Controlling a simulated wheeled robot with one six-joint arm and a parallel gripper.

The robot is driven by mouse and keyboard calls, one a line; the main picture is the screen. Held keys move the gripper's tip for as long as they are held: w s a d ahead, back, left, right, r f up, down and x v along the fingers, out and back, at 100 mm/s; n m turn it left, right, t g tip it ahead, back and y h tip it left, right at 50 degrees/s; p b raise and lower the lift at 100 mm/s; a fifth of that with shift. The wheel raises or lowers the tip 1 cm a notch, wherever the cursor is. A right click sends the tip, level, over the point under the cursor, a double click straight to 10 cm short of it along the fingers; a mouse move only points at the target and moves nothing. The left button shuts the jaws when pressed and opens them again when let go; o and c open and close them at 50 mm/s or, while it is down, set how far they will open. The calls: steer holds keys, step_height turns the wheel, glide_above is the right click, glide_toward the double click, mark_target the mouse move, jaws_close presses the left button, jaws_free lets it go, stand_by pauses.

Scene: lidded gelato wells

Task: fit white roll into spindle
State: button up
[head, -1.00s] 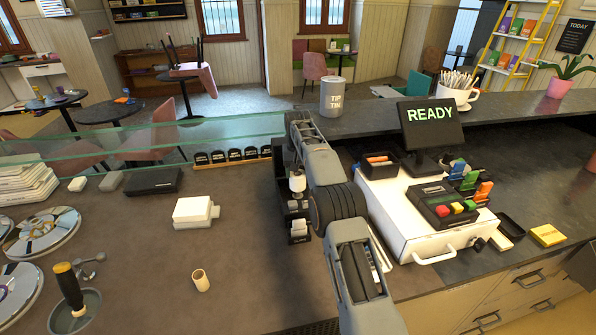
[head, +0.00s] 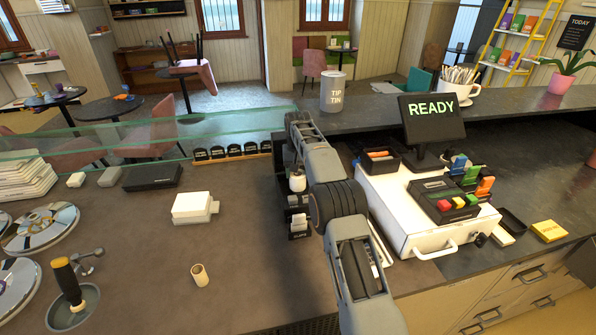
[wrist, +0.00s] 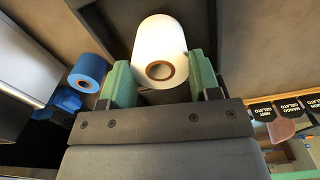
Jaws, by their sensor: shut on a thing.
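The white roll (wrist: 158,38), with a brown core, sits between the two green fingers of my gripper (wrist: 158,76) in the wrist view. The gripper is shut on it, and the core's open end faces the camera. In the head view a small white shape beside my arm looks like the same roll (head: 297,182). My arm hides most of the gripper there. Below it stands a narrow dark device (head: 299,224) with white parts, partly behind my arm. I cannot make out the spindle clearly in either view.
A blue roll (wrist: 88,70) lies left of the gripper in the wrist view. A white register drawer (head: 425,222) is close to my arm's right. The counter around the tube is clear.

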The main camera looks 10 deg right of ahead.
steer(key=shift+f+b, duration=0.4)
steer(key=shift+f, duration=0.45)
steer(key=o, duration=1.1)
steer(key=shift+r, duration=0.1)
step_height(320, 180, up, 5)
steer(key=p, duration=0.5)
steer(key=shift+p, duration=0.4)
